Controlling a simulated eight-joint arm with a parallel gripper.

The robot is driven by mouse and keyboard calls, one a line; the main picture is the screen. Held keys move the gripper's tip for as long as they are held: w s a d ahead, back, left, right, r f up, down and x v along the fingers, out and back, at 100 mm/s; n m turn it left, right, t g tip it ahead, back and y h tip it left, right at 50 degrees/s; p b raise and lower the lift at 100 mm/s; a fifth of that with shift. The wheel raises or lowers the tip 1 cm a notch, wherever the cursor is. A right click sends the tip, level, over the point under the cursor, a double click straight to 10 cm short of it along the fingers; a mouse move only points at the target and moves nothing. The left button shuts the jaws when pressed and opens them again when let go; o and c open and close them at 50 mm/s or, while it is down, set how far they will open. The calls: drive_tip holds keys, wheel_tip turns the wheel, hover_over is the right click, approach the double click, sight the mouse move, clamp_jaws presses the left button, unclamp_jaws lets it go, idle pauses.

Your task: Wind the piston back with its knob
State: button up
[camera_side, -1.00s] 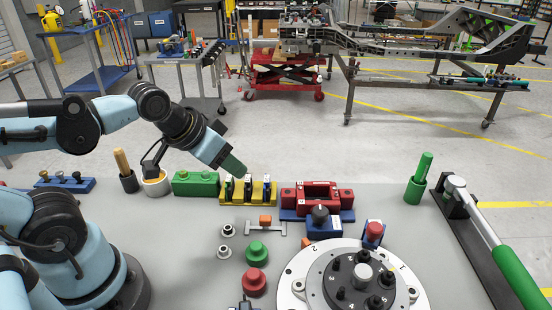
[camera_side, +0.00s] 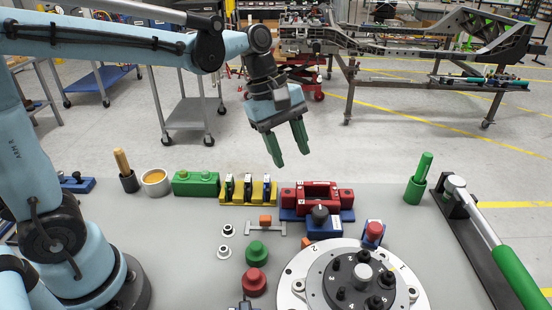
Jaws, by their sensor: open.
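A red caliper-like body (camera_side: 344,198) sits on a blue base (camera_side: 290,215) at the back middle of the bench. A black knob (camera_side: 320,211) stands at its front, above a blue block (camera_side: 325,230) with a white label. I cannot make out the piston itself. My gripper (camera_side: 292,160) hangs in the air above and slightly left of the red body, apart from it. Its two green fingers point down, spread open with nothing between them.
A yellow block with several upright clips (camera_side: 262,203) stands left of the red body. A round indexed plate (camera_side: 292,291) lies in front of it. Green (camera_side: 257,251) and red (camera_side: 254,281) knobs stand front left. A green-handled lever (camera_side: 515,275) is at the right.

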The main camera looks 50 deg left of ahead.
sight(320, 211)
drive_tip(key=d+f+n, duration=0.1)
drive_tip(key=d+f, duration=0.1)
drive_tip(key=f, duration=0.2)
drive_tip(key=w+d+f+n+g, duration=0.1)
drive_tip(key=d+f, duration=0.1)
drive_tip(key=f, duration=0.2)
drive_tip(key=w+d+f+n, duration=0.1)
drive_tip(key=d+f, duration=0.1)
drive_tip(key=f, duration=0.2)
drive_tip(key=shift+w+d+n+g+h, duration=0.15)
drive_tip(key=shift+d+n+g+h, duration=0.15)
drive_tip(key=shift+d+h, duration=0.1)
drive_tip(key=shift+a, duration=0.1)
drive_tip(key=c, duration=0.7)
